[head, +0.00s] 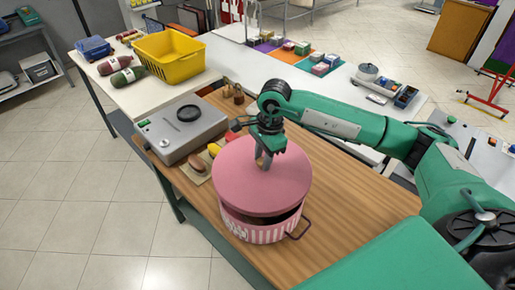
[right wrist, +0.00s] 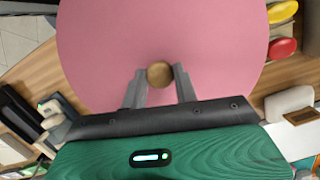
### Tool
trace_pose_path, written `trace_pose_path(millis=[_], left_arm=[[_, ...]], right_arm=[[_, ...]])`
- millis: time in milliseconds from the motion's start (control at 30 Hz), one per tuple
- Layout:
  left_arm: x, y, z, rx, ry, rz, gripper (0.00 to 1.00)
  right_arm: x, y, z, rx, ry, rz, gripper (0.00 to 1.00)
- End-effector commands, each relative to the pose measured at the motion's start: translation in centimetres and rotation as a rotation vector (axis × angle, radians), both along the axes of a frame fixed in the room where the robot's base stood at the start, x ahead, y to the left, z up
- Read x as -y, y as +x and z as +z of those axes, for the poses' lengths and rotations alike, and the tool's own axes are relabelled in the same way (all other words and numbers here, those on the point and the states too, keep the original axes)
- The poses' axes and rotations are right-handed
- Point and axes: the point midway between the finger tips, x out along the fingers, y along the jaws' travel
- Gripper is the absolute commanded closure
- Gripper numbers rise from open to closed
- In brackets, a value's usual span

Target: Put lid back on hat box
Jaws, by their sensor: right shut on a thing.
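The pink round lid (head: 248,183) is over the pink-and-white striped hat box (head: 262,229) on the wooden table. It sits off-centre and a dark gap shows under its front right edge. My right gripper (head: 266,158) comes down from above at the middle of the lid and is shut on its knob. In the right wrist view the fingers (right wrist: 160,88) are on either side of the round brown knob (right wrist: 160,74), with the pink lid (right wrist: 110,45) filling the view behind. My left gripper is not in view.
A grey machine (head: 185,127) stands left of the box, with a brown bun-like item (head: 198,164) and a yellow item (head: 214,149) close to the lid. A yellow basket (head: 168,58) is farther back. Bare wood (head: 355,205) lies right of the box.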

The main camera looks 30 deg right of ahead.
Motion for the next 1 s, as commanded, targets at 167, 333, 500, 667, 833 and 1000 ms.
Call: trace_pose_path(millis=[167,333,500,667,833,1000], left_arm=[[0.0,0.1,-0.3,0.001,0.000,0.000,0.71],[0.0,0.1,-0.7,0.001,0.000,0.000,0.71],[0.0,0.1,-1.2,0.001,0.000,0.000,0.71],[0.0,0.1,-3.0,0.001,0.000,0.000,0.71],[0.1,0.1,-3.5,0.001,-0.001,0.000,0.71],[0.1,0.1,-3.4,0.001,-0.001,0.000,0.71]], right_arm=[[0.0,0.0,-0.9,-0.001,0.000,0.000,0.94],[0.0,0.0,-2.4,0.000,0.000,-0.001,0.94],[0.0,0.0,-4.1,-0.001,0.000,-0.002,0.94],[0.0,0.0,-5.8,0.000,0.000,0.000,0.94],[0.0,0.0,-6.3,0.000,0.000,0.000,0.94],[0.0,0.0,-6.2,0.000,0.000,0.000,0.94]])
